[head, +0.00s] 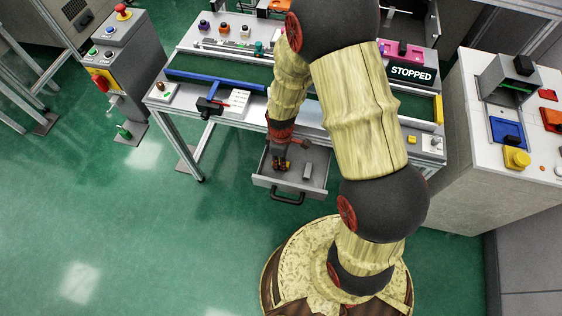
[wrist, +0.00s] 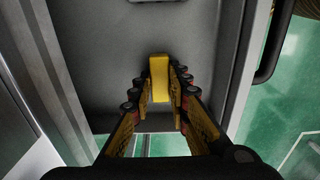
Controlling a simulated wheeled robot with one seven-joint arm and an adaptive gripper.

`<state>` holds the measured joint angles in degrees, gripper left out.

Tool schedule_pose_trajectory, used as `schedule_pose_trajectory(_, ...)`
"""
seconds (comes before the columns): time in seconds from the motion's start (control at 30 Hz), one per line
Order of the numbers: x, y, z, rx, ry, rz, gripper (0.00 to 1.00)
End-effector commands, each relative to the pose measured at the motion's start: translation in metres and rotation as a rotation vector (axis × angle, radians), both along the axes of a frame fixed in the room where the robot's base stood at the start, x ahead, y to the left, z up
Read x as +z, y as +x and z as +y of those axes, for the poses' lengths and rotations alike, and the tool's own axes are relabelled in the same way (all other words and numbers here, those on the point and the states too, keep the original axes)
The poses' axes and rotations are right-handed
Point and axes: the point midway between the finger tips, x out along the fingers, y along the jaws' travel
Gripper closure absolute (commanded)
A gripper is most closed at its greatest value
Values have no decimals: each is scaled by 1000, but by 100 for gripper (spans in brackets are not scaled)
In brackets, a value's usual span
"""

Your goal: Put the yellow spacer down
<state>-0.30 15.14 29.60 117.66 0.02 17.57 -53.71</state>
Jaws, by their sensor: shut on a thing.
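The yellow spacer (wrist: 159,75) is a small upright-looking block between the fingertips of my gripper (wrist: 160,88) in the wrist view. My gripper is shut on it. In the head view my gripper (head: 281,164) points down inside the open grey drawer (head: 318,184), toward its left part. The spacer is too small and too covered by the fingers to make out clearly there. In the wrist view the grey drawer floor (wrist: 100,50) lies beyond the spacer. I cannot tell whether the spacer touches that floor.
A small grey block (head: 307,171) lies in the drawer, right of my gripper. The drawer's dark handle (head: 288,198) faces the front. The workbench with a conveyor and a STOPPED display (head: 411,73) stands above. A grey cabinet (head: 455,150) stands at right.

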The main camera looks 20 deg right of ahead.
Motion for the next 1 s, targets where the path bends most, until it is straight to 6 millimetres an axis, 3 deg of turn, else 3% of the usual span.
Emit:
schedule_pose_trajectory(0.2, -3, 0, 0, 0, 0, 1, 100)
schedule_pose_trajectory(0.23, -3, 0, 0, 0, 1, 1, 81)
schedule_pose_trajectory(0.53, -2, 0, 0, 0, 1, 1, 64)
schedule_pose_trajectory(0.83, -1, 0, 0, 0, 1, 1, 64)
schedule_pose_trajectory(1.0, 16, 0, 0, 0, 0, 0, 64)
